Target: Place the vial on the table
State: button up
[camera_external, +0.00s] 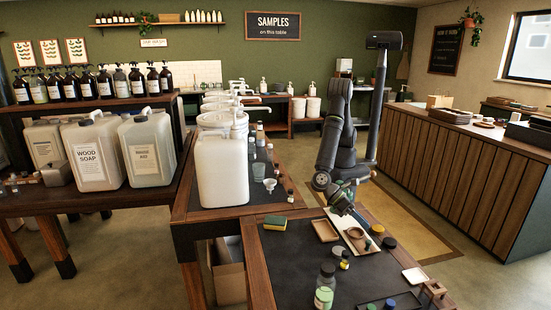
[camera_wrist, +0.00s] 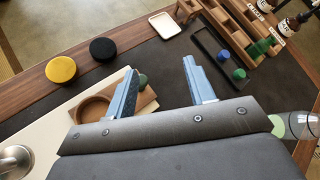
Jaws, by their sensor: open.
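My gripper (camera_wrist: 160,66) is open, its two blue-grey fingers wide apart with nothing between them. In the external view my gripper (camera_external: 343,205) hangs low over the white board on the dark table mat. A small thing with a green cap (camera_wrist: 138,82) is beside the left finger, partly hidden by it, near the wooden bowl (camera_wrist: 95,108); it may be the vial. Green (camera_wrist: 239,73) and blue (camera_wrist: 223,57) capped pieces are at the narrow dark tray (camera_wrist: 217,52). I cannot tell for sure which is the vial. The table (camera_external: 285,262) has bare mat around these things.
A yellow puck (camera_wrist: 61,69) and a black puck (camera_wrist: 103,49) are at the left. A white dish (camera_wrist: 165,25) and wooden rack (camera_wrist: 235,25) are farther off. A clear bottle (camera_wrist: 300,124) is at the right. A sponge (camera_external: 275,222) and a big white jug (camera_external: 222,170) are at the left in the external view.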

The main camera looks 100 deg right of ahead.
jog(key=w+d+m+t+y, duration=0.3)
jog(key=w+d+m+y, duration=0.1)
jog(key=m, duration=0.4)
jog(key=m+t, duration=0.5)
jog(key=m, duration=0.1)
send_near(346, 253)
jog(key=shift+m+y, duration=0.3)
jog(key=shift+y, duration=0.1)
jog(key=a+f, duration=0.3)
jog(key=shift+s+a, duration=0.15)
jog(key=shift+s, duration=0.25)
jog(key=shift+w+x, duration=0.15)
jog(key=shift+x, duration=1.3)
jog(key=shift+w+x, duration=0.2)
jog(key=shift+x, duration=1.3)
jog(key=shift+c, duration=0.2)
grip_shut()
jog(key=shift+r, duration=0.15)
